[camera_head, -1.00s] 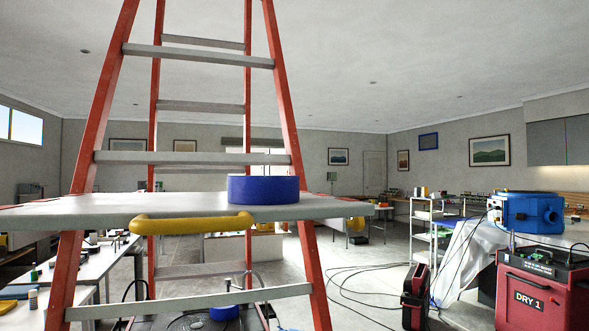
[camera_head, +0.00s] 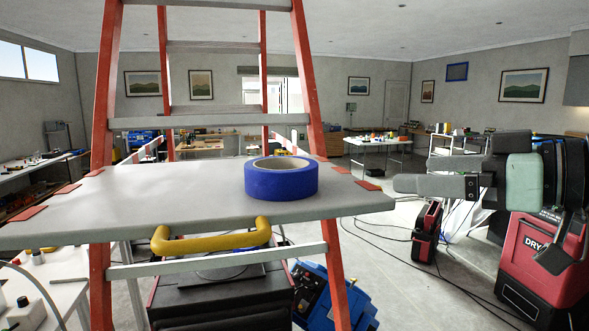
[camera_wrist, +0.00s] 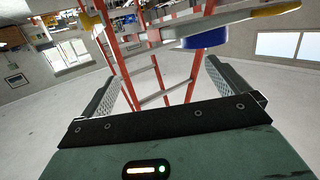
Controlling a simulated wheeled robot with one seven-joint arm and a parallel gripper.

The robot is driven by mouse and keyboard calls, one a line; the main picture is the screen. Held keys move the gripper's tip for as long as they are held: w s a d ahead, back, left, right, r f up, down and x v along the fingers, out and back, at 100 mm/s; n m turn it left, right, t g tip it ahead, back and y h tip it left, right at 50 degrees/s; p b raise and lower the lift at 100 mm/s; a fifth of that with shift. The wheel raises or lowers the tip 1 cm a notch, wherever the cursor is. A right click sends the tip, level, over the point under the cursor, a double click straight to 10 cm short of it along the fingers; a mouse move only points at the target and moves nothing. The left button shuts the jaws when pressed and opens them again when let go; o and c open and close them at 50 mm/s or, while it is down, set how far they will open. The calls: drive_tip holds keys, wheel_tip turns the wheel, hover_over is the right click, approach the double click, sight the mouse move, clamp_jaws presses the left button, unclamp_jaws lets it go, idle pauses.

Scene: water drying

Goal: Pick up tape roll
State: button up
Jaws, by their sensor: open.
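A blue tape roll (camera_head: 281,180) lies flat on the grey platform (camera_head: 160,190) of a red stepladder, right of the platform's middle. The roll also shows in the wrist view (camera_wrist: 205,38), where the picture is turned over and the roll seems to hang from the platform. My gripper (camera_head: 415,175) is right of the platform and apart from the roll, its fingers towards the left. In the wrist view its two fingers (camera_wrist: 160,72) stand wide apart with nothing between them.
A yellow handle (camera_head: 210,240) runs along the platform's front edge. Red ladder rails (camera_head: 312,85) rise behind the platform. A red drying machine (camera_head: 545,265) stands at the right, with cables on the floor. A blue machine (camera_head: 335,300) sits below the ladder.

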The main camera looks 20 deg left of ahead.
sight(316, 169)
drive_tip(key=s+a+r+n+g+y, duration=0.1)
drive_tip(key=s+a+r+n+g, duration=0.15)
drive_tip(key=s+g, duration=0.2)
drive_tip(key=shift+t, duration=0.45)
drive_tip(key=p+x, duration=0.1)
drive_tip(key=x, duration=0.5)
drive_tip(key=p+x, duration=0.1)
drive_tip(key=x, duration=0.4)
drive_tip(key=shift+a+f, duration=0.3)
drive_tip(key=shift+p+x, duration=1.15)
drive_tip(key=shift+x, duration=1.9)
drive_tip(key=shift+r, duration=0.15)
drive_tip(key=c, duration=0.7)
